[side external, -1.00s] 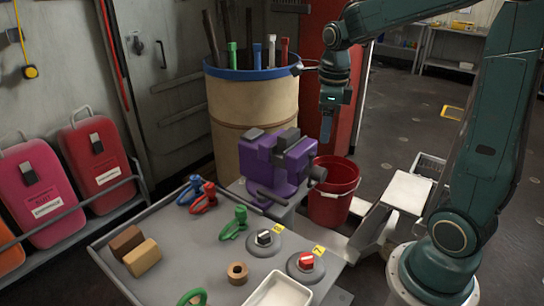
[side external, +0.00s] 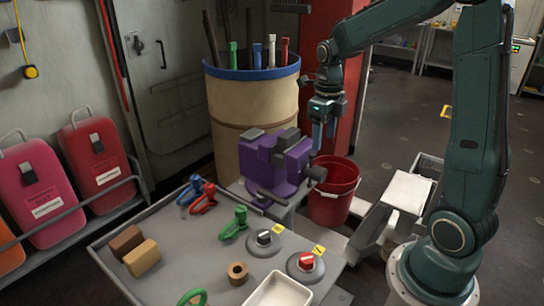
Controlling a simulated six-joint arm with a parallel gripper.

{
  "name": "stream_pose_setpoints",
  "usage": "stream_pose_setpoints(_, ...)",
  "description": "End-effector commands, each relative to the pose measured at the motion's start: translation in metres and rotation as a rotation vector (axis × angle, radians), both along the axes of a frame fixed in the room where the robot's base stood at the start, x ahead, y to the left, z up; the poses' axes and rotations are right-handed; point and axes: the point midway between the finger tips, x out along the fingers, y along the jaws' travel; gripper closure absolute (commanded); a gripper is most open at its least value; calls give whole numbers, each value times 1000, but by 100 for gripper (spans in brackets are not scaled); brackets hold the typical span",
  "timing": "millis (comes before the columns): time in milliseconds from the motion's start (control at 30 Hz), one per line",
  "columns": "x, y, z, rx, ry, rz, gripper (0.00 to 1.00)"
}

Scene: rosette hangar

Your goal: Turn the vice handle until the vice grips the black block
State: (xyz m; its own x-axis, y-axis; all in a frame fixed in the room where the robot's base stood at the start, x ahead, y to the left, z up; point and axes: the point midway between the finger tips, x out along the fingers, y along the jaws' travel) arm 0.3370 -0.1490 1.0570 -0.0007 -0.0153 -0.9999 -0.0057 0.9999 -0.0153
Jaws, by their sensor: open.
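The purple vice (side external: 263,158) stands at the back right corner of the grey bench. A dark block shape (side external: 287,139) shows at the top of the vice, by the jaws. I take it for the black block, but cannot tell whether the jaws touch it. A dark round end piece (side external: 317,174) sticks out on the vice's right side, and a dark bar (side external: 272,198) lies low at its front. I cannot tell which is the handle. My gripper (side external: 324,146) points down, open and empty, just above the round end piece and apart from it.
A tan drum (side external: 232,125) with upright tools stands behind the vice. A red bucket (side external: 335,196) stands close at its right. Clamps, two knobs, wooden blocks and a white tray (side external: 277,290) occupy the bench (side external: 190,240).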

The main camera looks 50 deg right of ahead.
Motion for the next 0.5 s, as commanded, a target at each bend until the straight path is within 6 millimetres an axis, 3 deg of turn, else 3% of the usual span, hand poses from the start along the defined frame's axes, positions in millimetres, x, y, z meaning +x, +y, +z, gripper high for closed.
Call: stream_pose_setpoints(500,-1,-1,-77,2,4,1,39)
